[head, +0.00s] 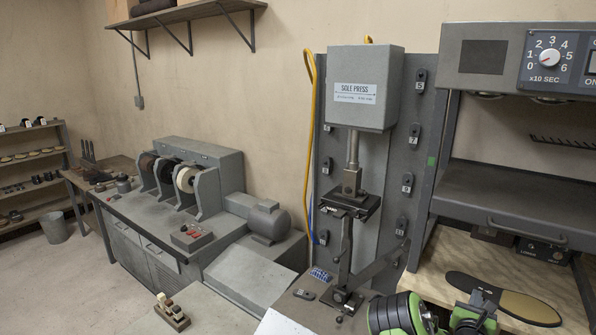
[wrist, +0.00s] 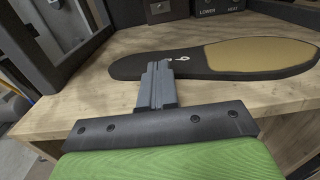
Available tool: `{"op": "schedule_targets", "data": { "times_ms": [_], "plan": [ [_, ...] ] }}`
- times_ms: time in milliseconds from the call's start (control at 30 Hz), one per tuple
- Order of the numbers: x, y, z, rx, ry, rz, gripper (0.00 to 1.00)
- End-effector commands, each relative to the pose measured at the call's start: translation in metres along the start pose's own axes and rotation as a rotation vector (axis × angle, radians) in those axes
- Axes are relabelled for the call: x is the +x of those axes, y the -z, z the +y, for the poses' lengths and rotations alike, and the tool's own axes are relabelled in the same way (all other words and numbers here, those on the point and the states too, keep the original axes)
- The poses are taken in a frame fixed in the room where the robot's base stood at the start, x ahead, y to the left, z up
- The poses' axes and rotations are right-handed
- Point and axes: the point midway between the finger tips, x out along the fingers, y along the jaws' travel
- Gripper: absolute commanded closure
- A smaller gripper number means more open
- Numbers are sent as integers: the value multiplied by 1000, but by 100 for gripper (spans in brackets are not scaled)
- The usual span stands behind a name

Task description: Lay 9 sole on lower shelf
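The 9 sole (wrist: 190,68) is a flat dark sole with a tan patch at one end and a small white mark near its middle. In the head view the sole (head: 510,301) is over the pale wooden lower shelf (head: 465,255) at the right. My gripper (wrist: 157,68) has its grey fingers close together at the sole's near edge, appearing shut on it. The sole looks level, on or just above the board; I cannot tell which. In the head view the fingers are mostly hidden behind my green and black arm parts.
The grey heater housing (head: 510,200) hangs over the shelf, with a dial panel above. Dark control boxes (wrist: 215,5) stand behind the sole. The sole press (head: 365,90) with its post stands left of the shelf, and a grinding bench (head: 140,225) further left.

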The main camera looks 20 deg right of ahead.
Motion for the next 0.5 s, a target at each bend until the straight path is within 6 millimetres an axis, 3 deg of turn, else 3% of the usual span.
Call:
{"op": "schedule_targets", "data": {
  "times_ms": [500],
  "plan": [
    [21, 0, 2, -1, -4, 2, 100]
  ]
}}
